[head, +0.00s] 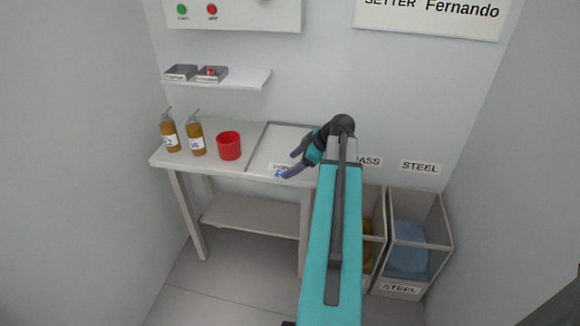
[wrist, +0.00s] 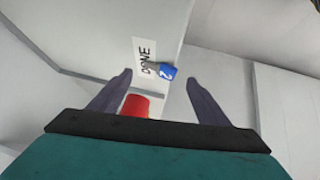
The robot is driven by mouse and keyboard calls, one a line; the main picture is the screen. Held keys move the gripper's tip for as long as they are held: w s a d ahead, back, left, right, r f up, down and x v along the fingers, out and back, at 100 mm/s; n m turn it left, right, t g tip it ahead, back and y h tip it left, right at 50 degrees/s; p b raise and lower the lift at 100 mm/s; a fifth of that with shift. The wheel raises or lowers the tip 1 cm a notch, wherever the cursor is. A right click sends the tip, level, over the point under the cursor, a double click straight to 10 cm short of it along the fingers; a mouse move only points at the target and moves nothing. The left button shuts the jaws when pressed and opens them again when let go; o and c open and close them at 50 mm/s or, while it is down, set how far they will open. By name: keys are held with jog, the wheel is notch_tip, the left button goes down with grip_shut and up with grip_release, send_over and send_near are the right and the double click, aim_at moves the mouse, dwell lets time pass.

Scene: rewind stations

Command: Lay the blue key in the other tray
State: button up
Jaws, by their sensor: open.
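The blue key (head: 281,174) is at the front of the flat tray (head: 261,150) on the table, by its DONE label (wrist: 145,55). In the wrist view the key (wrist: 168,71) shows a blue head marked 2 and a short grey part over the label's edge. My gripper (head: 289,165) is over the tray's front edge with its fingers apart. In the wrist view the key appears between the open fingertips (wrist: 160,77), touching neither. I cannot tell the height gap between the fingers and the key. My arm hides the tray's right part.
A red cup (head: 229,146) and two amber bottles (head: 196,138) stand left of the tray. Bins (head: 424,214) stand on the floor at right.

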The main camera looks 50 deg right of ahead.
jog(key=b+v, duration=0.1)
jog(key=v, duration=0.7)
jog(key=shift+c, duration=0.3)
